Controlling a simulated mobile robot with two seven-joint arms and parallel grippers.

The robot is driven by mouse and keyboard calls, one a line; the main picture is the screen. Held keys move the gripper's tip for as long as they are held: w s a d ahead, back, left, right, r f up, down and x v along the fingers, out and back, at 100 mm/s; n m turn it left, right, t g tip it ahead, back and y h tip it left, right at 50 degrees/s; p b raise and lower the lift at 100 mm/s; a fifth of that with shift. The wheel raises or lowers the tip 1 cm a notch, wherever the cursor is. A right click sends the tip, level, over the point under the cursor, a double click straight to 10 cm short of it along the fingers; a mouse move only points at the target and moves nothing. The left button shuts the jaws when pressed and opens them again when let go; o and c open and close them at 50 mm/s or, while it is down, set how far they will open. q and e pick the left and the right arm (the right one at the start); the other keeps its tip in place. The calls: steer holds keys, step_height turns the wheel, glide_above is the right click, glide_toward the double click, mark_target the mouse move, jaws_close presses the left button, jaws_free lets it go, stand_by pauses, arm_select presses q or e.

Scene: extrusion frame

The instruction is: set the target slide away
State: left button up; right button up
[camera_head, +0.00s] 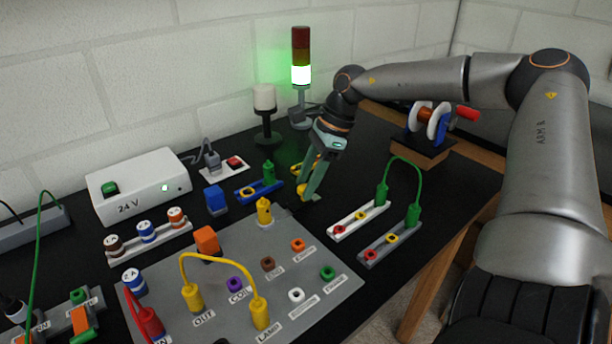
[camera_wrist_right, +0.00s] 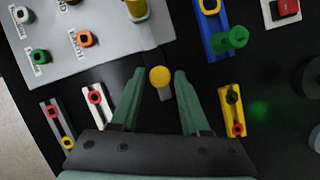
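No slide is marked as the target; several strips could be meant. A white slide (camera_head: 358,222) and a grey slide (camera_head: 390,245) lie right of the grey panel, linked by a green lead (camera_head: 404,161). A blue slide (camera_head: 258,189) with a green plug lies behind the panel. A yellow slide (camera_wrist_right: 233,108) shows in the right wrist view, right of my fingers. My right gripper (camera_head: 312,190) is low over the black table; the right wrist view shows its fingers (camera_wrist_right: 157,88) apart, with a yellow round-topped piece (camera_wrist_right: 159,76) between them, apparently untouched. My left gripper is out of view.
The grey panel (camera_head: 340,287) holds plugs and a yellow lead. A 24 V box (camera_head: 138,184), a signal tower (camera_head: 301,75) lit green and a white-topped post (camera_head: 264,98) stand behind. A spool stand (camera_head: 425,146) is at right.

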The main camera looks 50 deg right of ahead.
steer(key=shift+o, duration=1.2)
steer(key=v, duration=1.2)
steer(key=shift+r+p, duration=0.25)
steer(key=shift+p, duration=0.1)
steer(key=shift+s, duration=0.1)
